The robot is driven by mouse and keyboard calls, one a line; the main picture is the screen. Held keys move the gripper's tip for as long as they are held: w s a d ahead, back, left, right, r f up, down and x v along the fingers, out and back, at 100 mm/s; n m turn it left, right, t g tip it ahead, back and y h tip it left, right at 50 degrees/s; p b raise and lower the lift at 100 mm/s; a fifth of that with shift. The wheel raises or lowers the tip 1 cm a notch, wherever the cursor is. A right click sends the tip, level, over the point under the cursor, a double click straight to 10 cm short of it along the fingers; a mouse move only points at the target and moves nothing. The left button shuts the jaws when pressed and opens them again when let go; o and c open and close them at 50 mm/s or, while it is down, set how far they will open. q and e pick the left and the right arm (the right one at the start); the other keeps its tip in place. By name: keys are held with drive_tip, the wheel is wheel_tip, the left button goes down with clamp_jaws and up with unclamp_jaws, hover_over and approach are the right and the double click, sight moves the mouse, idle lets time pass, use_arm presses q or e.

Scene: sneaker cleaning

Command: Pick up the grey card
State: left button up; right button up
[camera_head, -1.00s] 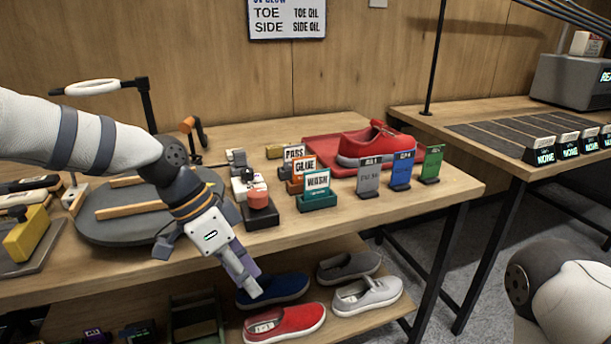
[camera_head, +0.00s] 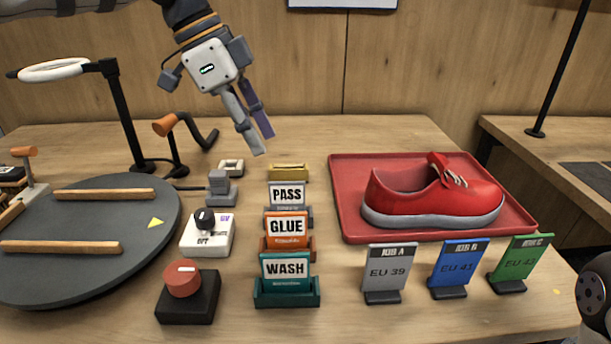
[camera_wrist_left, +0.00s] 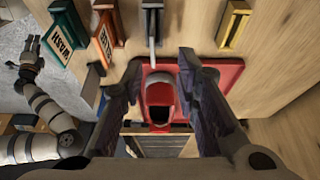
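The grey card (camera_head: 388,272), marked JOB A and EU 39, stands upright in a small dark base in front of the red tray. It is the leftmost of three cards, beside the blue card (camera_head: 458,265) and the green card (camera_head: 521,261). I cannot make out the grey card in the left wrist view. My left gripper (camera_head: 263,143) is above the back of the table, left of the grey card and apart from it. Its fingers are spread and empty in the left wrist view (camera_wrist_left: 160,80). My right gripper (camera_wrist_left: 30,45) shows small there, fingers apart.
A red sneaker (camera_head: 432,194) sits on the red tray (camera_head: 350,225). PASS (camera_head: 287,195), GLUE (camera_head: 286,227) and WASH (camera_head: 286,268) cards stand in holders left of the grey card. Further left are a red-knobbed box (camera_head: 188,300) and a dark turntable (camera_head: 90,220).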

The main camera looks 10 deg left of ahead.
sight(281, 182)
use_arm(q)
drive_tip(key=x, duration=0.7)
drive_tip(key=s+x, duration=0.1)
drive_tip(key=x, duration=0.3)
drive_tip(key=shift+d+f, duration=0.25)
drive_tip(key=shift+d, duration=0.2)
clamp_jaws()
